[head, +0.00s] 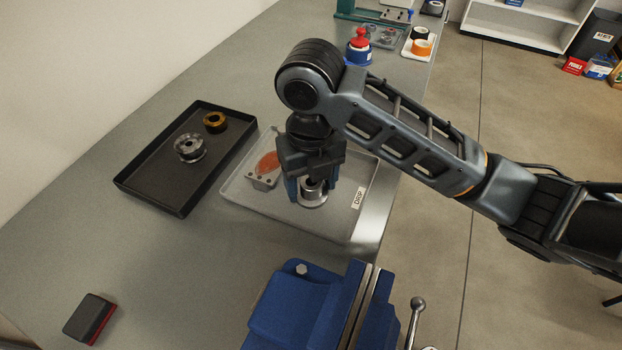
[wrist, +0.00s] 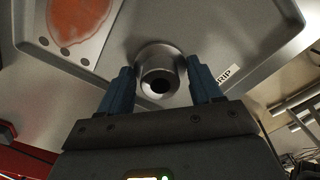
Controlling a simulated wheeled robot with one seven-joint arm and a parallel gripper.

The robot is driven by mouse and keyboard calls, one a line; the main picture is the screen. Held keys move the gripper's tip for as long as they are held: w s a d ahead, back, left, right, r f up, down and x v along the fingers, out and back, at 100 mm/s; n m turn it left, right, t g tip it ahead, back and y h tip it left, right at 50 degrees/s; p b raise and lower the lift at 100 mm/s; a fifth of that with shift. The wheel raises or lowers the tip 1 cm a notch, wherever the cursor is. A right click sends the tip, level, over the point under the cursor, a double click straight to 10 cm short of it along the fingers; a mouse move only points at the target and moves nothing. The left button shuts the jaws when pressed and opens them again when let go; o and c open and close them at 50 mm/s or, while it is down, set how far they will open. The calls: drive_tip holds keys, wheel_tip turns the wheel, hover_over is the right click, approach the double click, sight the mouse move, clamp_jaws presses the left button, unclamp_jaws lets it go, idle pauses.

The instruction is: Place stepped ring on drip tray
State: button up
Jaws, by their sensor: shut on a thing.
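The stepped ring (head: 312,194) is a silvery metal ring with a wider flange and a narrower hub with a dark bore. My gripper (head: 309,186) is shut on it, with a blue finger on each side. In the wrist view the ring (wrist: 160,72) sits between the fingertips of my gripper (wrist: 161,88). The drip tray (head: 340,228) is a shallow light grey tray with a DRIP label; it also shows in the wrist view (wrist: 235,35). The ring is over the tray's floor, near its front right part. I cannot tell whether it touches the floor.
A metal plate with an orange-red patch (head: 265,168) lies in the drip tray, left of the ring. A black tray (head: 150,179) at left holds a metal ring and a brass ring. A blue vise (head: 305,312) stands in front. A black and red block (head: 89,319) lies front left.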

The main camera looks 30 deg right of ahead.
drive_tip(key=shift+f, duration=0.2)
drive_tip(key=o, duration=1.4)
drive_tip(key=shift+c, duration=0.2)
drive_tip(key=shift+r, duration=0.15)
wheel_tip(320, 180, up, 12)
drive_tip(key=p, duration=0.1)
drive_tip(key=shift+p, duration=0.35)
drive_tip(key=shift+r, duration=0.1)
